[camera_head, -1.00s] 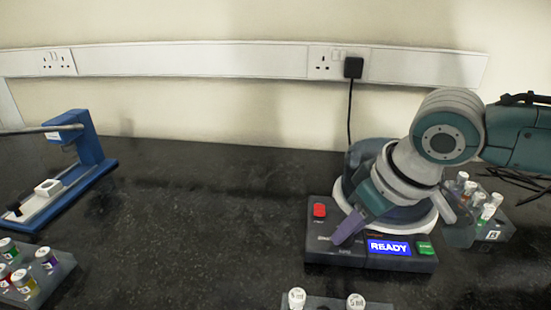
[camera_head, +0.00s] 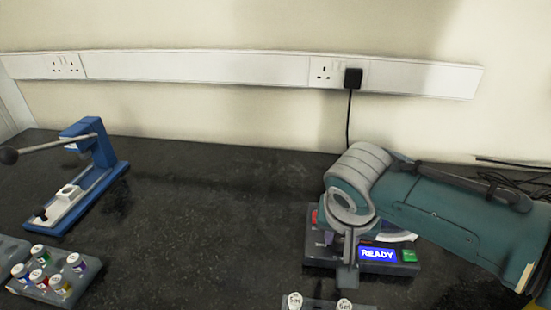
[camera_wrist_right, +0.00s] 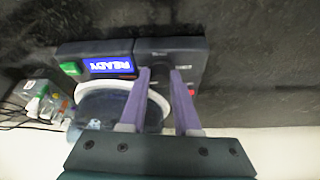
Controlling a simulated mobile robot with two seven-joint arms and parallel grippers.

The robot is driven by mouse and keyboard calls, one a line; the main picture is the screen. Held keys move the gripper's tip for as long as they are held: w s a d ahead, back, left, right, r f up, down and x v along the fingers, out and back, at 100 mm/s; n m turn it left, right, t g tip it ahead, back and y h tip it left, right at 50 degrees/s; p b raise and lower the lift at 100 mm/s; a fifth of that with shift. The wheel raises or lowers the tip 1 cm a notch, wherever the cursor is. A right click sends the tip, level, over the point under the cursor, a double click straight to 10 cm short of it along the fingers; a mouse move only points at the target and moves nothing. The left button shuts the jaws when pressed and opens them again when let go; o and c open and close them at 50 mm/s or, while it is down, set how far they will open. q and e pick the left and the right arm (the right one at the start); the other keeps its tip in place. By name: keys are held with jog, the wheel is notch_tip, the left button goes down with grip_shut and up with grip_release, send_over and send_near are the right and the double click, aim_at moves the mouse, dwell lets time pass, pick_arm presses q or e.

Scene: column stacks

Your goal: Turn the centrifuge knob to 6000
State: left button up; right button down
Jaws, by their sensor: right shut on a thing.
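The centrifuge (camera_head: 320,260) stands on the dark bench at the right of the head view, mostly behind my right arm. Its blue display (camera_head: 377,254) reads READY, with a green button (camera_head: 409,256) beside it. In the right wrist view the display (camera_wrist_right: 110,65) appears upside down. My right gripper (camera_wrist_right: 160,73) has its two purple fingers down at the centrifuge's front panel (camera_wrist_right: 185,50), on either side of the dark knob (camera_wrist_right: 159,66), shut on it. The knob's pointer and scale are not readable. My left gripper is out of view.
A blue lever press (camera_head: 92,150) stands at the left, with a rack of capped vials (camera_head: 52,290) in front. White-capped tubes (camera_head: 344,305) stand just before the centrifuge. Another vial rack (camera_wrist_right: 42,100) shows in the wrist view. The bench middle is clear.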

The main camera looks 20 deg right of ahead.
jog(key=shift+m, duration=0.6)
jog(key=shift+h, duration=0.3)
jog(key=c, duration=0.6)
grip_release()
jog(key=shift+r, duration=0.25)
jog(key=shift+p+v, duration=2.2)
jog(key=shift+v, duration=2.55)
